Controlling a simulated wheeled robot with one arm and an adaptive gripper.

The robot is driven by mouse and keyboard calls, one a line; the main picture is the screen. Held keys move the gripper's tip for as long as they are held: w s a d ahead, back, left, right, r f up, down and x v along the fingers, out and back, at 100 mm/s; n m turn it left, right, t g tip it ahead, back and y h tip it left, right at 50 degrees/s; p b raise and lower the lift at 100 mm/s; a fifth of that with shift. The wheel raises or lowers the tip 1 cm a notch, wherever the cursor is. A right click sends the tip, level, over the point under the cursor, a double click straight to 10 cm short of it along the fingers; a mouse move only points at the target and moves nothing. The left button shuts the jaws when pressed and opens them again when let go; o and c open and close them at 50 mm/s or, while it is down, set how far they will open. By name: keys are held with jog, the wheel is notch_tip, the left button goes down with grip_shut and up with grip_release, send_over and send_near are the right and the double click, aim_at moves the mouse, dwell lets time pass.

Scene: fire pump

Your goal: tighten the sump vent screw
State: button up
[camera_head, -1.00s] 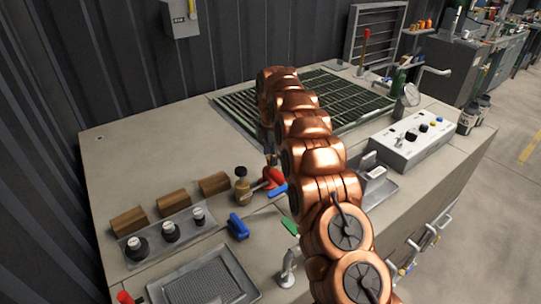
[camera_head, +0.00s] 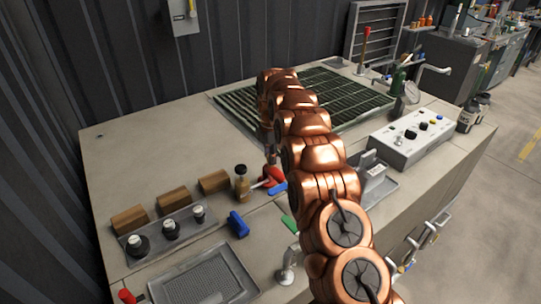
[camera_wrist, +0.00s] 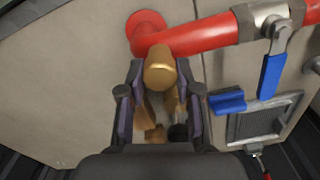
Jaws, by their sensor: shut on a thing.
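A brass, round-ended screw (camera_wrist: 160,74) sits between the fingertips of my gripper (camera_wrist: 160,82) in the wrist view, beside a red pipe (camera_wrist: 205,36). The gripper is shut on it, with a finger on each side. The screw's lower part and its seat are hidden. In the head view the gripper (camera_head: 269,157) hangs low over the bench top next to the red pipe (camera_head: 272,177), mostly covered by my arm. A brass, bottle-shaped thing (camera_head: 242,184) stands just left of it; I cannot tell whether it is the same piece.
A blue lever (camera_wrist: 270,76) hangs from the pipe's valve. Wooden blocks (camera_head: 173,199), black-and-white knobs (camera_head: 171,229), a blue handle (camera_head: 238,224) and a grey tray (camera_head: 205,277) lie to the left and front. A green grating (camera_head: 345,98) and a control box (camera_head: 411,141) lie behind and right.

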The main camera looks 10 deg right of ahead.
grip_shut()
